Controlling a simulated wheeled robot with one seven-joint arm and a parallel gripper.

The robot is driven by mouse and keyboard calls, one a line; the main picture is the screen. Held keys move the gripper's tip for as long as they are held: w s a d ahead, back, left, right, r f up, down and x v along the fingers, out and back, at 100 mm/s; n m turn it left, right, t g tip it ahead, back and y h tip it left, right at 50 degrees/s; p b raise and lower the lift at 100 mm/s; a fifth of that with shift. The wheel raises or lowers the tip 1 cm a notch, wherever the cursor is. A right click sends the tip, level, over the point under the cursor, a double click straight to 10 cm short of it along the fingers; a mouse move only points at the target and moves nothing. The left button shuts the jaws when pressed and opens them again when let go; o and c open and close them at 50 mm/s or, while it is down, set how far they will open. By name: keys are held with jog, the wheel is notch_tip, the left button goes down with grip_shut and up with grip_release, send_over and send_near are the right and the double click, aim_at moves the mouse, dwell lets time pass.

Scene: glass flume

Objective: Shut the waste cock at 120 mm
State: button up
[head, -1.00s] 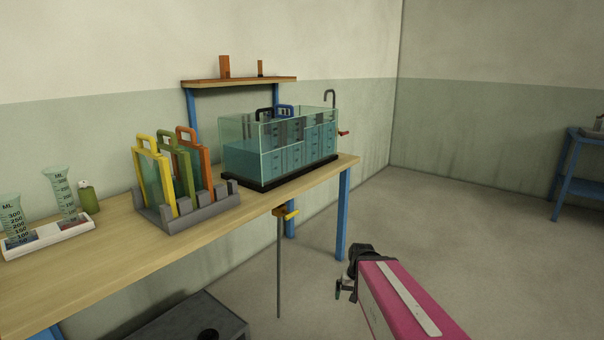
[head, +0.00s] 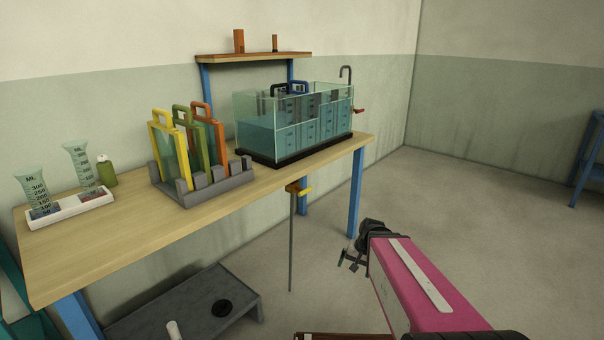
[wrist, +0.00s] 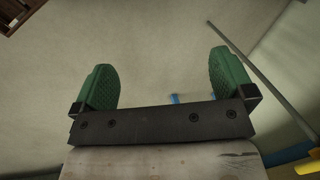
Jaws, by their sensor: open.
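The glass flume tank (head: 290,125) stands on a black base at the right end of the bench, with blue water and markings in it. A small red handle (head: 359,111) shows at the tank's right end. I cannot tell the level in millimetres. My gripper (head: 349,261) is open and empty, in front of the bench and right of the pipe, apart from it. The wrist view shows its green fingers (wrist: 165,85) apart, with yellow (wrist: 304,160) at lower right.
A grey rack (head: 205,190) holds yellow, green and orange framed gates. Measuring glasses stand in a white tray (head: 70,207) beside a green bottle (head: 106,171). A low grey stand (head: 190,305) is under the bench. A blue bench leg (head: 356,195) is near my gripper.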

jog(key=w+a+r+m+t+y, duration=0.2)
jog(key=w+a+m+y, duration=0.3)
jog(key=w+a+m, duration=0.15)
jog(key=m+t+y, duration=0.6)
jog(key=m+t, duration=0.2)
jog(key=m, duration=0.8)
send_near(307, 192)
jog(key=x, duration=1.3)
jog(key=c, duration=0.7)
